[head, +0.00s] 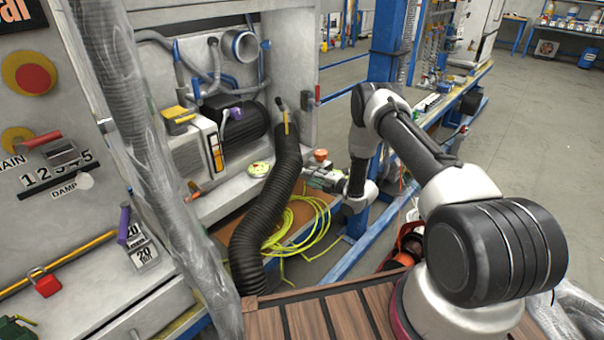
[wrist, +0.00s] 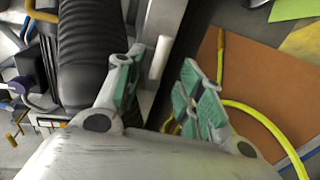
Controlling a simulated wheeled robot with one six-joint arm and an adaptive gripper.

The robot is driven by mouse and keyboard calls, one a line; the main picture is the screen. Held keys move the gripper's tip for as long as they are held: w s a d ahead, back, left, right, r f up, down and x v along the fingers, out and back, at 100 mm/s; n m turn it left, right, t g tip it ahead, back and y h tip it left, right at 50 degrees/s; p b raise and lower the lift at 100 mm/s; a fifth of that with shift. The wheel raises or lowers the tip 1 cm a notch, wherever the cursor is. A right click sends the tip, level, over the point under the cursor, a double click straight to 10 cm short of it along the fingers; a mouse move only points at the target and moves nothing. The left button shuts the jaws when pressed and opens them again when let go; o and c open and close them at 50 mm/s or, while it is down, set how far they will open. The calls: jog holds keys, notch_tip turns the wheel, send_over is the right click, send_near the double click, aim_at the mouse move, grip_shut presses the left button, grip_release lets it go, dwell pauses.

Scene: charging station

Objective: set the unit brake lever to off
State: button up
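No label marks the unit brake lever, so I cannot tell which handle it is. The unit has a black ribbed motor (head: 238,118) and a grey housing, with a purple-knobbed handle (head: 235,114) and a yellow-black handle (head: 216,152). My gripper (head: 308,174) is low to the right of the unit, beyond the thick black hose. In the wrist view my gripper (wrist: 162,62) is open, its green-padded fingers apart. A short pale cylinder (wrist: 160,56) shows between the fingertips; I see no contact with it.
The thick black hose (head: 265,215) rises in front of the unit. Yellow cable (head: 312,222) lies coiled beside it. A blue post (head: 385,55) stands near my arm. A left panel carries a red-handled lever (head: 40,140) and a red button (head: 32,78). Open floor lies right.

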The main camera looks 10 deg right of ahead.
jog(key=x, duration=0.5)
jog(key=shift+w+a, duration=0.15)
jog(key=shift+w, duration=0.15)
grip_shut()
